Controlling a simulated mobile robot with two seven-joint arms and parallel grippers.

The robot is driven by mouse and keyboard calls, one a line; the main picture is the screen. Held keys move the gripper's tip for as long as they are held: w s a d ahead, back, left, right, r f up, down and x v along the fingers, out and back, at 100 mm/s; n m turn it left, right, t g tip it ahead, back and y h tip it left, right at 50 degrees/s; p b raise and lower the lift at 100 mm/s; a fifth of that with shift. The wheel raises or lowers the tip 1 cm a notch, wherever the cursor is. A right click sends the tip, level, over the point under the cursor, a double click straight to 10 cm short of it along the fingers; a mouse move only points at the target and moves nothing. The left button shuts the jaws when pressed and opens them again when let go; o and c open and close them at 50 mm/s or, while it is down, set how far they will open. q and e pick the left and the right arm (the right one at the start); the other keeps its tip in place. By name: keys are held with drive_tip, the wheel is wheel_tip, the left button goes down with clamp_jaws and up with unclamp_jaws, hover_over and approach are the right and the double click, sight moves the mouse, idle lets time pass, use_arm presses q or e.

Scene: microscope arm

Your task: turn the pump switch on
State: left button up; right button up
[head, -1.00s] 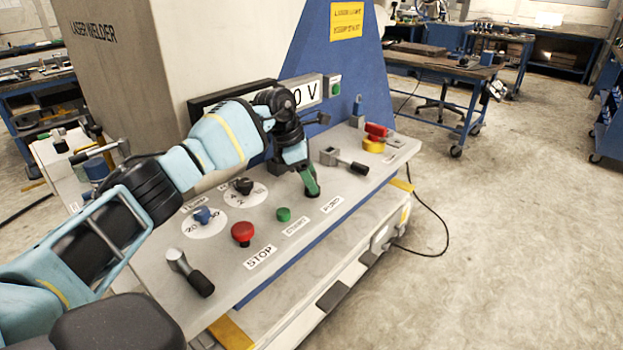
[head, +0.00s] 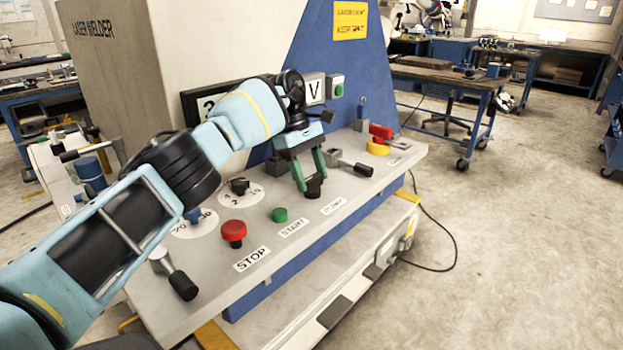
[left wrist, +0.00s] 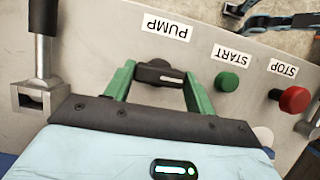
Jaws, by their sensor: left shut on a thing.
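The pump switch (head: 313,190) is a small black knob on the sloped grey control panel (head: 345,205), beside the PUMP label (head: 333,205). My left gripper (head: 311,184) comes down on it from above, with one green finger on each side. In the left wrist view the black knob (left wrist: 160,74), with a white line along its bar, sits between the green fingertips (left wrist: 158,72). The gripper is shut on the knob's two ends. The PUMP label (left wrist: 167,27) appears upside down there. My right gripper is not in view.
A green START button (head: 279,214) and a red STOP button (head: 233,232) lie left of the switch. A black-handled lever (head: 350,163) is close on its right. A red and yellow switch (head: 379,139) stands farther right. Another lever (head: 176,274) is at the front left.

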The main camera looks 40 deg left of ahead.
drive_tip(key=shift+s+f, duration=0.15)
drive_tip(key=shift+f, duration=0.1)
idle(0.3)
use_arm(q)
drive_tip(key=o, duration=1)
